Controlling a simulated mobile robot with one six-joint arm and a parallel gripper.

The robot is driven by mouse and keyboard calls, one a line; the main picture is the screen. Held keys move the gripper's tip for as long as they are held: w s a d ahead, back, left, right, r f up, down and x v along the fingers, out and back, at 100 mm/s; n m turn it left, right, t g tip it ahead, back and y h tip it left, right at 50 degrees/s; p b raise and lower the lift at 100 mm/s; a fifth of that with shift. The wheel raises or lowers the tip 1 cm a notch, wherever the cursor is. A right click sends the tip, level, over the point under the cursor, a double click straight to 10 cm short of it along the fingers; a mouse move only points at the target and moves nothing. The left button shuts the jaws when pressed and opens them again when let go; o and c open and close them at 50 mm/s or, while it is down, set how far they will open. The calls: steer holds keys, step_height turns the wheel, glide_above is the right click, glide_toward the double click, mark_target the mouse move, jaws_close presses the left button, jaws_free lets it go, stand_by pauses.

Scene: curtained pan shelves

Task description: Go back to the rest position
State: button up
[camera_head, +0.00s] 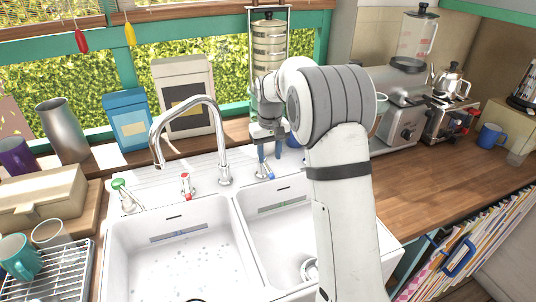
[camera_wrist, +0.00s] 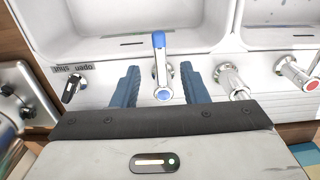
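My gripper (camera_head: 270,153) is above the back ledge of the white double sink (camera_head: 232,197), behind the right basin. Its two blue fingers are spread apart. In the wrist view my gripper (camera_wrist: 160,85) has the blue-handled tap (camera_wrist: 159,42) between its fingers, with a visible gap on each side. In the head view that tap (camera_head: 265,172) stands just below the fingertips. Nothing is held. My arm covers part of the right basin and the counter behind it.
A tall chrome faucet (camera_head: 224,170) and a red-topped tap (camera_head: 186,186) stand left of my gripper. A black-lever valve labelled open and shut (camera_wrist: 72,88) is nearby. A glass-and-metal canister (camera_head: 268,45) stands behind. The wooden counter (camera_head: 440,160) at right has clear space.

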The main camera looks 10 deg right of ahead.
steer(key=s+d+r+m+t, duration=0.1)
steer(key=s+r, duration=0.3)
steer(key=s, duration=0.4)
steer(key=s+d+r+t, duration=0.1)
steer(key=s+r, duration=0.3)
steer(key=s, duration=0.3)
steer(key=s+f+m+t+b, duration=0.1)
steer(key=s+f, duration=0.1)
steer(key=s, duration=1.7)
steer(key=shift+s+d, duration=0.3)
steer(key=shift+s, duration=0.1)
steer(key=shift+f, duration=0.1)
